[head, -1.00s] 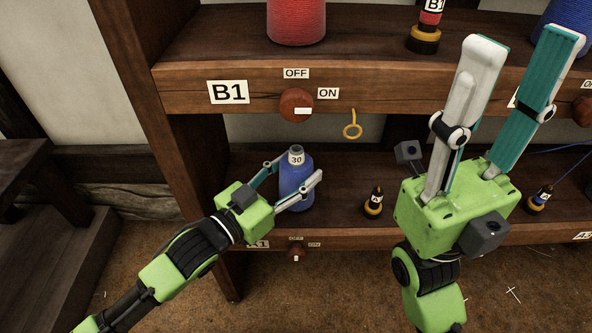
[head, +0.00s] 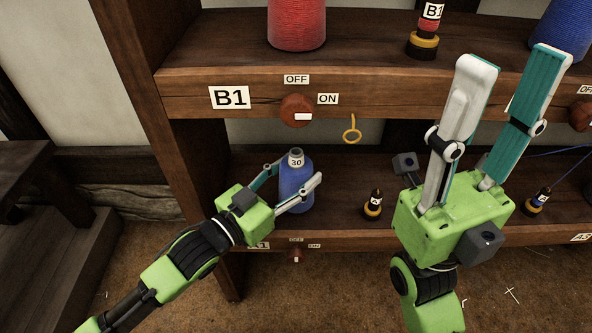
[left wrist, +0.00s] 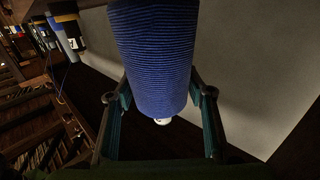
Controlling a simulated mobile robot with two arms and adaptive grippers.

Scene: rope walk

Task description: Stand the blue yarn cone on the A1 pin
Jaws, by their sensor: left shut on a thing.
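The blue yarn cone (head: 295,182), with a white label reading 30 at its top, stands upright at the left end of the lower shelf. My left gripper (head: 293,188) is shut on it, one finger on each side. In the left wrist view the blue cone (left wrist: 155,60) fills the space between the fingers. The A1 label (head: 260,245) on the lower shelf's front edge is partly covered by my left gripper. The pin itself is hidden, and I cannot tell whether the cone's base touches the shelf. My right gripper (head: 500,95) is open and empty, pointing up before the upper shelf.
A red cone (head: 297,24) stands on the upper shelf above the B1 label (head: 229,97). A red knob (head: 297,109) and a yellow ring (head: 352,129) are on or below that shelf's edge. A small dark bobbin (head: 373,205) stands right of the blue cone.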

